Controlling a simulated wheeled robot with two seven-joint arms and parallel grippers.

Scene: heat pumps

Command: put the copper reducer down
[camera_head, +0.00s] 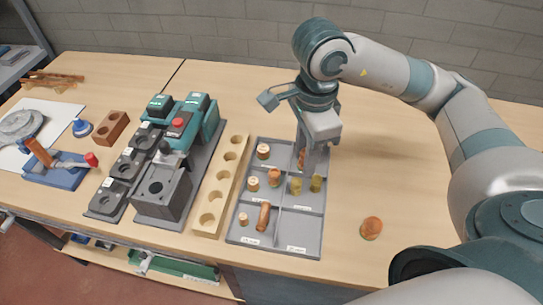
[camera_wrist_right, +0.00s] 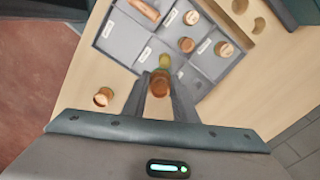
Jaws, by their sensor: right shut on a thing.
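My right gripper (camera_head: 312,160) points down over the back right part of the grey compartment tray (camera_head: 272,236). It is shut on a copper reducer (camera_head: 301,158), which also shows between the fingers in the right wrist view (camera_wrist_right: 160,84). I cannot tell whether the reducer touches the tray floor. Copper fittings stand in the left compartments, one at the back (camera_head: 263,151). Two brass-coloured fittings (camera_head: 296,186) stand in the middle right compartment. The front right compartment is empty. My left gripper is not in view.
A loose copper piece (camera_head: 371,228) lies on the table right of the tray. A wooden block with round holes (camera_head: 210,217) stands along the tray's left side. Further left are a dark fixture (camera_head: 162,195) and a green-black machine (camera_head: 190,118). Table behind the right gripper is clear.

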